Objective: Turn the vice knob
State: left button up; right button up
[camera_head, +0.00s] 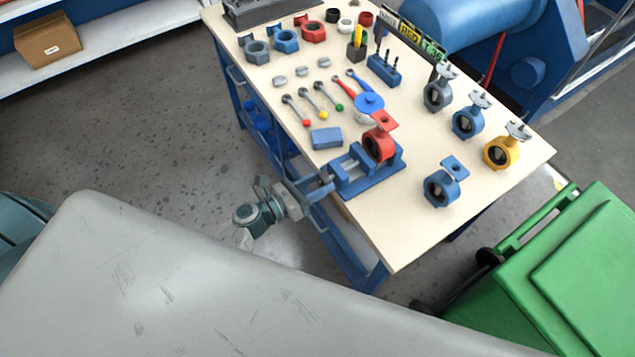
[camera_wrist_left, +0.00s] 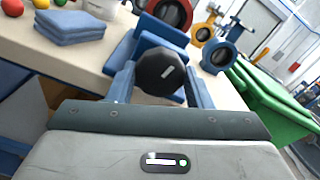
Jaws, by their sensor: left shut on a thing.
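A blue vice (camera_head: 366,176) sits at the front edge of the workbench with a red butterfly valve (camera_head: 379,143) in its jaws. The vice's dark round knob (camera_wrist_left: 162,72) shows in the left wrist view, between the two fingers of my left gripper (camera_wrist_left: 160,88). In the head view my left gripper (camera_head: 318,186) reaches the vice's near end from the left, and the knob is hidden there. The left gripper is shut on the knob. In the left wrist view the vice (camera_wrist_left: 160,32) and the red valve (camera_wrist_left: 168,12) stand just beyond the knob. My right gripper is not in view.
Other butterfly valves in blue (camera_head: 440,188), yellow (camera_head: 501,152) and grey (camera_head: 438,95) stand on the workbench (camera_head: 400,235). A folded blue cloth (camera_head: 326,138) lies left of the vice. A green bin (camera_head: 570,285) stands at the right. The floor left of the bench is clear.

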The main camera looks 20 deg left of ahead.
pick_arm(q)
jog(key=shift+f, duration=0.1)
jog(key=o, duration=1)
jog(key=shift+b+v, duration=2.2)
jog(key=shift+v, duration=3.2)
